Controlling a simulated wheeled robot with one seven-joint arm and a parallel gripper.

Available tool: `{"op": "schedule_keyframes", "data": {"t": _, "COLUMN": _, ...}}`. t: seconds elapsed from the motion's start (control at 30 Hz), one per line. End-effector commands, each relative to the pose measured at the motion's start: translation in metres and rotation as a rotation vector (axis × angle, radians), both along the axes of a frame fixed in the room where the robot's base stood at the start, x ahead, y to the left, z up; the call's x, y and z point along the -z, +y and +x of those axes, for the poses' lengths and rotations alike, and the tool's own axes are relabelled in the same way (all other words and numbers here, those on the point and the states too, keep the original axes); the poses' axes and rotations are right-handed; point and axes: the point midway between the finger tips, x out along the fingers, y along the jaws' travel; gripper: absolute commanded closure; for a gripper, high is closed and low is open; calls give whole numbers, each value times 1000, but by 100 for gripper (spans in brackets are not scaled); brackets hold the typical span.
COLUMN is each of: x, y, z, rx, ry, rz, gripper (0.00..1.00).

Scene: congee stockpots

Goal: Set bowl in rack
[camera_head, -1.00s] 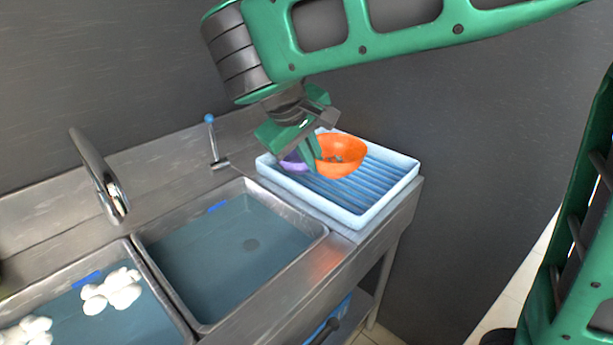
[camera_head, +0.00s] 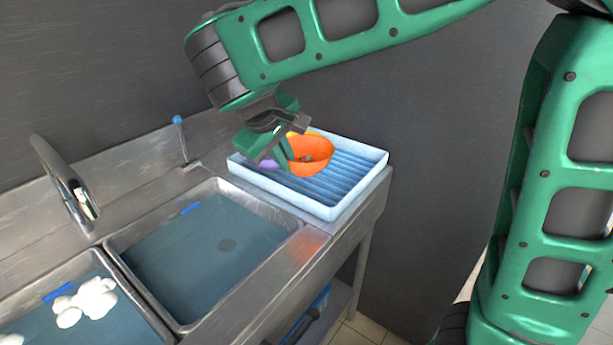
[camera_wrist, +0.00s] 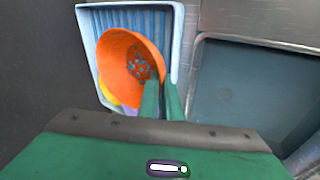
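The orange bowl (camera_head: 312,152) is at the light-blue rack (camera_head: 350,205), toward its back left, and is tilted. Dark specks show inside the bowl (camera_wrist: 128,62) in the wrist view. My gripper (camera_head: 284,158) points down at the bowl's left side. In the wrist view my gripper's two green fingers (camera_wrist: 163,98) are close together with the bowl's rim between them. Whether the bowl rests on the rack's slats is hard to tell. The rack (camera_wrist: 176,45) surrounds the bowl in the wrist view.
A purple item (camera_head: 268,163) sits in the rack behind my fingers, with yellow beside it in the wrist view (camera_wrist: 106,90). A water-filled sink (camera_head: 215,250) lies left of the rack; another holds white pieces (camera_head: 85,302). A faucet (camera_head: 65,185) and blue-knobbed lever (camera_head: 180,140) stand behind. The rack's right side is bare.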

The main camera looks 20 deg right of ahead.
Motion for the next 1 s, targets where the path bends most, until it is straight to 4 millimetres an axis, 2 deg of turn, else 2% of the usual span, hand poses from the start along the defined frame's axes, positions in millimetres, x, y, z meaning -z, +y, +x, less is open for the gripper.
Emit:
{"op": "schedule_keyframes", "data": {"t": 0.03, "x": 6, "y": -11, "z": 5, "rx": 5, "ry": 2, "rz": -1, "gripper": 100}}
{"op": "schedule_keyframes", "data": {"t": 0.2, "x": 26, "y": -38, "z": 22, "rx": 4, "ry": 2, "rz": -1, "gripper": 100}}
{"op": "schedule_keyframes", "data": {"t": 0.4, "x": 40, "y": -58, "z": 34, "rx": 1, "ry": 0, "rz": 0, "gripper": 100}}
{"op": "schedule_keyframes", "data": {"t": 0.57, "x": 46, "y": -61, "z": 36, "rx": -1, "ry": 0, "rz": 0, "gripper": 100}}
{"op": "schedule_keyframes", "data": {"t": 0.83, "x": 79, "y": -61, "z": 36, "rx": -1, "ry": 1, "rz": -1, "gripper": 100}}
{"op": "schedule_keyframes", "data": {"t": 1.0, "x": 83, "y": -61, "z": 36, "rx": 0, "ry": 1, "rz": 1, "gripper": 100}}
